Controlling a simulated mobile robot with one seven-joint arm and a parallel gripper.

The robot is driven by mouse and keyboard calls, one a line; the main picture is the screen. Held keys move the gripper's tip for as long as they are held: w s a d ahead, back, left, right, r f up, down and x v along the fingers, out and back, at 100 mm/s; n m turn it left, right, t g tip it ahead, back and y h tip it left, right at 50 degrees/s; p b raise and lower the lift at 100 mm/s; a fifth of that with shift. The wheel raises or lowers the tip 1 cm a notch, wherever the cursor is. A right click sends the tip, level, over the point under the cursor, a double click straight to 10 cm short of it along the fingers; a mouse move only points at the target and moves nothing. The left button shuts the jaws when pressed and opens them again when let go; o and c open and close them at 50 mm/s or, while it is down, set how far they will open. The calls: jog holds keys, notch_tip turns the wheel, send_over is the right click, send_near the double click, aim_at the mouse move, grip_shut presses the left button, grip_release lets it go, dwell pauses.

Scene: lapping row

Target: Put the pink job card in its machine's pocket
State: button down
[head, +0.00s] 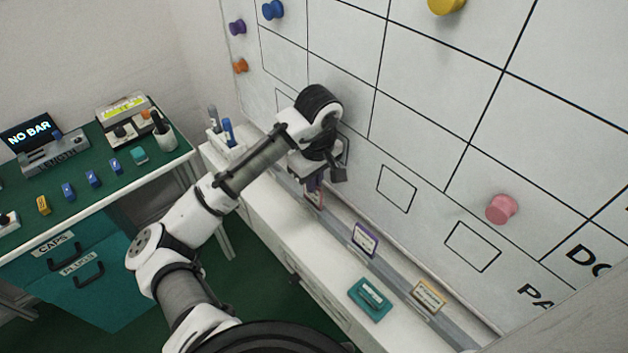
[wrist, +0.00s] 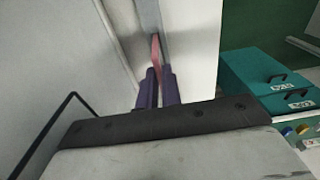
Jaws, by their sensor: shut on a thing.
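The pink job card (head: 316,198) stands on edge at the slotted rail along the foot of the white board, in the head view. My gripper (head: 314,182) is above it with its purple fingers pointing down, shut on the card's upper part. In the wrist view the pink card (wrist: 157,52) shows edge-on between the fingertips (wrist: 156,75), over the grey rail. I cannot tell whether the card still touches the rail. No machine's pocket can be picked out for certain; the board carries black outlined rectangles (head: 397,188) and a pink round magnet (head: 502,209).
A purple-edged card (head: 365,240) and an orange-edged card (head: 429,296) stand along the rail. A teal block (head: 371,299) lies on the white ledge (head: 262,205). A pen holder (head: 222,143) is at the ledge's left end. A green bench (head: 90,190) stands at left.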

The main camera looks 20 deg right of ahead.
jog(key=c, duration=1.6)
grip_release()
jog(key=r, duration=1.2)
jog(key=shift+s+d+b, duration=0.1)
jog(key=shift+s+b, duration=0.2)
jog(key=shift+b, duration=0.1)
